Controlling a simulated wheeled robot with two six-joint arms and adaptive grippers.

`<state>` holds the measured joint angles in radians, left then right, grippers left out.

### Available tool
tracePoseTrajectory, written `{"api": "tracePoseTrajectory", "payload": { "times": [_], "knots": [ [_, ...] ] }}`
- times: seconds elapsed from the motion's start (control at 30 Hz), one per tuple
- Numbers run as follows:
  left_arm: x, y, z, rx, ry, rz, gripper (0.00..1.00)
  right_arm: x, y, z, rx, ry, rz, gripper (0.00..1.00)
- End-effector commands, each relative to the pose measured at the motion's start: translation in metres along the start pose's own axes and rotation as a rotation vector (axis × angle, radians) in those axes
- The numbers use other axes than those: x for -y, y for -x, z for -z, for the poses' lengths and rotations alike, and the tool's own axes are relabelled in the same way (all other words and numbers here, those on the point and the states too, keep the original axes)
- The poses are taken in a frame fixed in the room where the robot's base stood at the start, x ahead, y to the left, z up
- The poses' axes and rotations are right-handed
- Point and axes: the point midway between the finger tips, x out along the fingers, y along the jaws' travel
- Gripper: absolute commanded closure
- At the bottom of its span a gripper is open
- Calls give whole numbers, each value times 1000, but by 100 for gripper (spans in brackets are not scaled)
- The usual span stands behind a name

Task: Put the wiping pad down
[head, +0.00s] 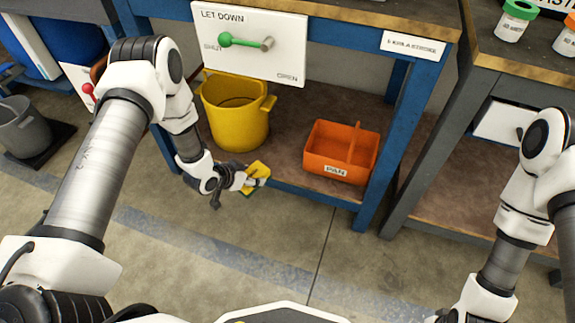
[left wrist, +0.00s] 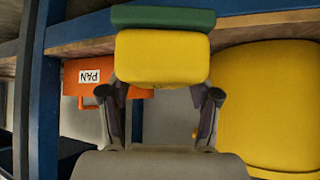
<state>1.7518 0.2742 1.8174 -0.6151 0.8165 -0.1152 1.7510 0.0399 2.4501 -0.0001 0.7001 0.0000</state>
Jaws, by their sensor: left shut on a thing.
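The wiping pad (head: 258,174) is yellow with a green layer. My left gripper (head: 240,180) is shut on it and holds it in front of the lower shelf's front edge, below the yellow bucket. In the left wrist view the pad (left wrist: 162,58) sits between the fingertips of the left gripper (left wrist: 160,92), with its green side (left wrist: 162,18) at the top. My right arm shows at the right of the head view, but I do not see its gripper.
A yellow bucket (head: 235,120) and an orange caddy (head: 325,150) labelled PAN stand on the lower shelf (head: 285,150) of the blue bench. Bare shelf lies between them. A white LET DOWN panel (head: 285,55) with a green lever hangs above. Blue legs (head: 397,130) bound the shelf.

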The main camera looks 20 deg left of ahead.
Motion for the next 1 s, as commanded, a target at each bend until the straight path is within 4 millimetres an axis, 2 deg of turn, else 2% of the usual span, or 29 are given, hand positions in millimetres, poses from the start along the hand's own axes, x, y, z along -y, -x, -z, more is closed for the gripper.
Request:
{"api": "tracePoseTrajectory", "payload": {
  "times": [0.03, 0.3, 0.4, 0.53, 0.63, 0.83, 0.87, 0.9, 1.0],
  "knots": [
    [-1, -14, 9, -6, -8, 0, 76, 0, -11, 0, 0, 0, 0, 13],
    [-1, -78, 69, -6, -7, 0, 76, 0, -52, 0, 1, 0, 0, 13],
    [-1, -98, 90, -6, -6, 1, 76, -1, -64, 0, 0, -1, 0, 13],
    [-1, -112, 109, -3, -2, 1, 76, -1, -71, 0, -1, -3, 0, 13],
    [-1, -117, 112, -1, 1, 1, 76, -1, -75, 1, -2, -4, -1, 13],
    [-1, -141, 88, 0, 1, 1, 76, -2, -102, 2, -5, -9, -1, 13],
    [-1, -141, 87, -1, 1, 1, 76, -2, -102, 2, -5, -10, -1, 13],
    [-1, -140, 88, -1, 1, 1, 82, -2, -100, 2, -5, -10, -1, 13],
    [-1, -138, 90, 0, 1, 1, 82, -2, -97, 2, -6, -10, -1, 13]
  ]
}}
